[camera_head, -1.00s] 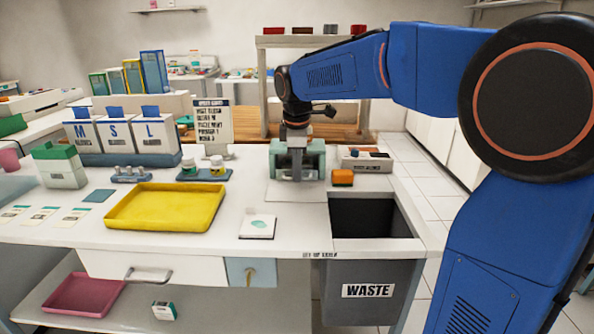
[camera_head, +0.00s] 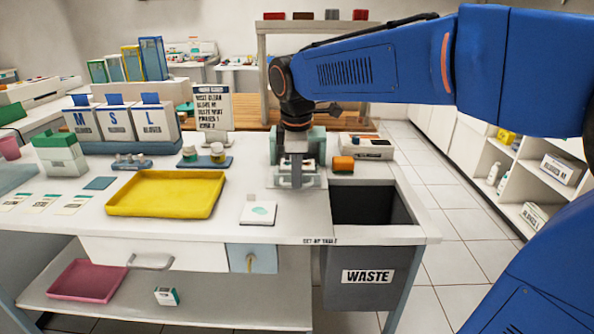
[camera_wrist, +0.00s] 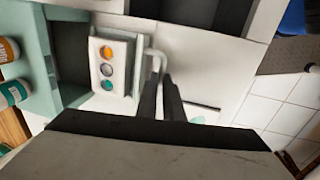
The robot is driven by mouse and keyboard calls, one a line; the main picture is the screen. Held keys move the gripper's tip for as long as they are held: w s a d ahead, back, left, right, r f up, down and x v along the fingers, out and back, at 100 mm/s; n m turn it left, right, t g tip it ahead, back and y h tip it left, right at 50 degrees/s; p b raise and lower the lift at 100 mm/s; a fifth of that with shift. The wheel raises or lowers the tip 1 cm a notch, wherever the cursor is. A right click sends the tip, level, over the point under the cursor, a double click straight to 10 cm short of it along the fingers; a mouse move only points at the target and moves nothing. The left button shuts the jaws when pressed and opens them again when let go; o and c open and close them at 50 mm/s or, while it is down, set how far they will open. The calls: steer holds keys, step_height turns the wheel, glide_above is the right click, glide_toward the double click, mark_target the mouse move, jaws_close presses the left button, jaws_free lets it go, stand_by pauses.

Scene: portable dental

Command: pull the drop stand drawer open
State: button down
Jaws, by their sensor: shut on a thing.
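The drop stand (camera_head: 317,148) is a pale green housing on the white table, right of centre in the head view. Its frame also shows at the left of the wrist view (camera_wrist: 38,62). Its drawer (camera_wrist: 123,62) stands out from the housing and holds three round items, orange, grey and teal. My gripper (camera_head: 296,173) points down at the drawer's front. In the wrist view its fingers (camera_wrist: 165,82) are shut on the pale bar handle (camera_wrist: 155,53). The fingers hide part of the handle.
A dark waste opening (camera_head: 360,205) lies right of the stand. An orange block (camera_head: 343,163) and a white box (camera_head: 366,148) sit near it. A white pad (camera_head: 258,213) and a yellow tray (camera_head: 165,194) lie front left. Small bottles (camera_head: 217,152) stand left of the stand.

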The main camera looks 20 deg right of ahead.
steer(key=c, duration=1.9)
jaws_free()
steer(key=shift+r, duration=0.15)
step_height(320, 180, up, 17)
steer(key=s, duration=0.3)
steer(key=shift+a, duration=0.45)
